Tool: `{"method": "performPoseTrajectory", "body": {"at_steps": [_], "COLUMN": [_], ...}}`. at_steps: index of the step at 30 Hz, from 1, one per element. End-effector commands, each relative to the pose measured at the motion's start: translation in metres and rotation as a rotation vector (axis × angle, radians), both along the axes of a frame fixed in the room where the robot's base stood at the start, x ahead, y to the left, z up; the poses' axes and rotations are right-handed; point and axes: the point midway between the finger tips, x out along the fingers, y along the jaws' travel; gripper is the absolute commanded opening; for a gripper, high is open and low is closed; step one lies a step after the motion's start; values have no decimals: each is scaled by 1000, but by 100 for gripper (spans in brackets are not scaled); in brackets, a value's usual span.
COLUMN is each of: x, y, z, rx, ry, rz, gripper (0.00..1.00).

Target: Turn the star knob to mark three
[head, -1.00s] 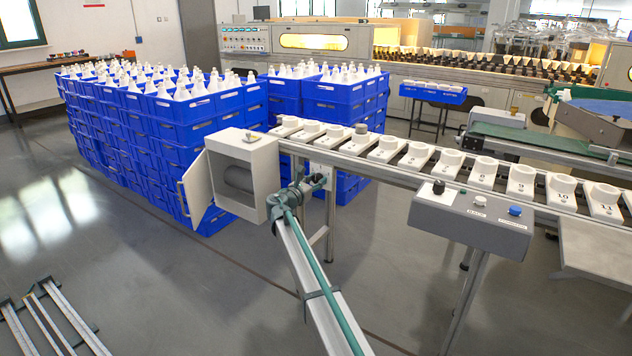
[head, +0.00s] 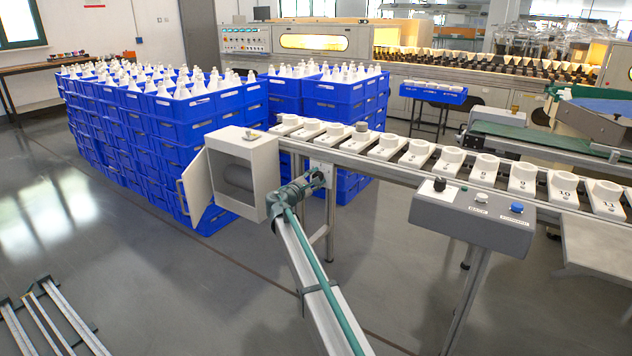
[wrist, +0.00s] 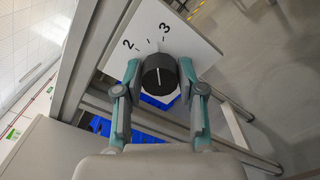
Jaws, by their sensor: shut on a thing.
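The star knob (wrist: 160,78) shows in the wrist view as a dark, round-looking knob with a white line on its face. It sits on a white plate (wrist: 190,45) with printed numbers 2 and 3 and short tick marks. The white line runs nearly straight up in the picture; I cannot tell exactly which mark it meets. My gripper (wrist: 160,90) is shut on the knob, one finger on each side. In the head view my gripper (head: 318,179) is under the conveyor rail, at the white plate (head: 324,167), and hides the knob.
A white box (head: 262,165) with an open door stands just left of my gripper. The conveyor (head: 400,160) with numbered white holders runs above. A grey control box (head: 470,218) with its own black knob is to the right. Blue crates (head: 185,130) stand behind.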

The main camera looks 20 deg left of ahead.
Motion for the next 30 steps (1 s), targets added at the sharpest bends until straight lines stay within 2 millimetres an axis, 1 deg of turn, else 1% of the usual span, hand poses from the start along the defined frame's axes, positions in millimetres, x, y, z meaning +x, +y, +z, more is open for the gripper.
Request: {"method": "performPoseTrajectory", "body": {"at_steps": [1,6,12,29,30], "x": [0,0,0,0,0], "y": [0,0,0,0,0], "z": [-2,-2,-1,0,0], "rx": [34,134,204,234,234], "ry": [-5,-23,-37,-42,-42], "rz": [0,0,-1,0,0], "gripper": [4,4,4,4,45]}}
